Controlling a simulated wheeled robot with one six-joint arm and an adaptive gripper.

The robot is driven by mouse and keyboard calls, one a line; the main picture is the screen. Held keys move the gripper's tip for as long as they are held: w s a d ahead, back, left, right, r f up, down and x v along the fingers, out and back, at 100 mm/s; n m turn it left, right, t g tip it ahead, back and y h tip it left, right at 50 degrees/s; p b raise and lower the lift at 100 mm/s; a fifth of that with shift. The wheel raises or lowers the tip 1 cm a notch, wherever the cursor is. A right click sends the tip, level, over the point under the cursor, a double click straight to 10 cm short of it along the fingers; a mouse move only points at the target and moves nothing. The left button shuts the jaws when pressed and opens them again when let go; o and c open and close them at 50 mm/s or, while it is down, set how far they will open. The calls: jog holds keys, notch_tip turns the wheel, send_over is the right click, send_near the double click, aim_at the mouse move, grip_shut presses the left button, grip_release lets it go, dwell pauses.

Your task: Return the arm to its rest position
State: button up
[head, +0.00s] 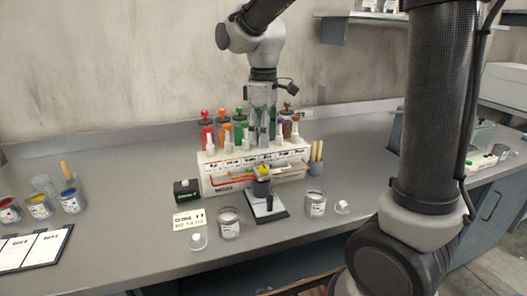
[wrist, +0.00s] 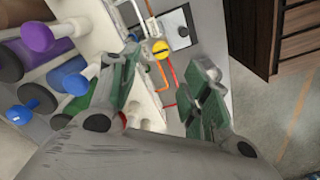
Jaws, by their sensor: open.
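My gripper (head: 262,122) points down over the white bottle rack (head: 207,182) in the head view. In the wrist view my gripper (wrist: 166,75) has its two green-padded fingers apart, with nothing held between them. The rack carries colored bottles, among them a red one (head: 206,130) and a green one (head: 240,122). In the wrist view a purple-capped bottle (wrist: 62,26) and a blue-capped one (wrist: 67,76) lie close to the left finger. I cannot tell whether the fingers touch any bottle. My arm's thick dark link covers the right part of the head view.
A dark stand with a yellow-topped item (head: 263,170) is in front of the rack. Paint cans (head: 70,200), a clipboard (head: 35,250), jars (head: 229,222) and a small black box (head: 187,190) stand on the grey bench (head: 120,170). A wall shelf (head: 335,28) hangs at upper right.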

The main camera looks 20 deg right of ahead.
notch_tip(320, 180, up, 2)
jog(key=shift+r, duration=0.25)
dwell(0.4)
jog(key=s+d+m+t, duration=0.2)
jog(key=s+d+m, duration=0.3)
jog(key=s, duration=0.5)
jog(key=s+d+r+m+t, duration=0.1)
jog(key=s+d+m, duration=0.4)
jog(key=s+d, duration=0.5)
jog(key=shift+t, duration=0.7)
jog(key=shift+r, duration=0.1)
